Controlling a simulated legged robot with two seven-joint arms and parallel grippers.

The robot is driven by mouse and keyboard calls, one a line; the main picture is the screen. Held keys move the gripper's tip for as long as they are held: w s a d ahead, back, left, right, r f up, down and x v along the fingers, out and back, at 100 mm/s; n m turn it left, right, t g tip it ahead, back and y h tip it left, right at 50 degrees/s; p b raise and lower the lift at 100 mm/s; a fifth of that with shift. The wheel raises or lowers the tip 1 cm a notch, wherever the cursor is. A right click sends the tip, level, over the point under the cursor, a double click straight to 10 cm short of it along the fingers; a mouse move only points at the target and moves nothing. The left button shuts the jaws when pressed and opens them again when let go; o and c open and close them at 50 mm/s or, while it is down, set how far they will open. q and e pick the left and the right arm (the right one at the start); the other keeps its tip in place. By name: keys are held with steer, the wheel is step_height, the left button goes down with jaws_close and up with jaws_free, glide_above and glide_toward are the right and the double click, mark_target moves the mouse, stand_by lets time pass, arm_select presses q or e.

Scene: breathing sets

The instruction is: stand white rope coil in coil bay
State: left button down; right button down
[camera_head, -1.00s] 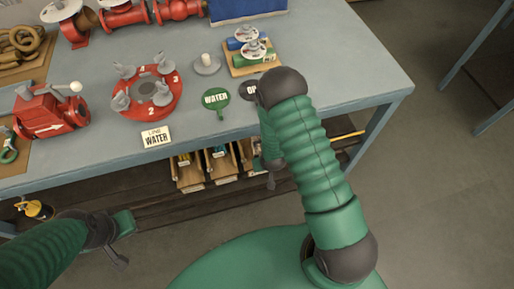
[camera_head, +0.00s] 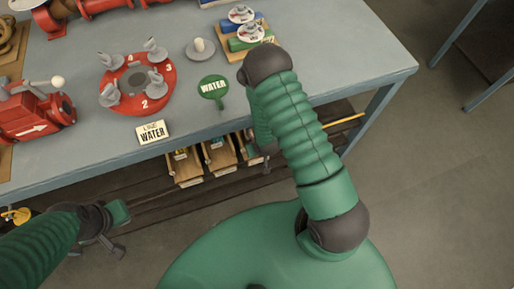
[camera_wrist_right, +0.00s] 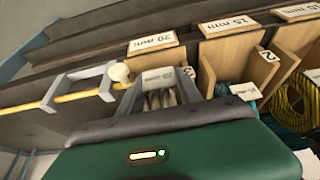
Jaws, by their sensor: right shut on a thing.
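In the right wrist view my right gripper (camera_wrist_right: 158,92) is shut on a pale ribbed bundle, apparently the white rope coil (camera_wrist_right: 156,100), with a small label above it. The coil bays (camera_wrist_right: 232,52) have upright wooden dividers with size labels such as 20 mm and 15 mm. In the head view these bays (camera_head: 220,158) sit under the bench edge, and my right arm mostly hides its gripper. My left gripper (camera_head: 98,248) hangs low at the left, away from the bays; its opening is unclear.
A teal coil (camera_wrist_right: 230,90) and a yellow coil (camera_wrist_right: 292,100) lie in bays to the right. The bench (camera_head: 340,60) overhangs the shelf.

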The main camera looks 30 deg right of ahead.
steer(key=shift+f, duration=0.2)
steer(key=c, duration=1.1)
jaws_free()
steer(key=shift+d, duration=0.15)
steer(key=shift+o, duration=1.3)
steer(key=shift+d, duration=0.2)
steer(key=shift+s+d, duration=0.1)
arm_select(q)
steer(key=shift+d+f, duration=0.1)
steer(key=shift+d, duration=0.05)
steer(key=shift+s+d, duration=0.1)
steer(key=shift+d, duration=0.1)
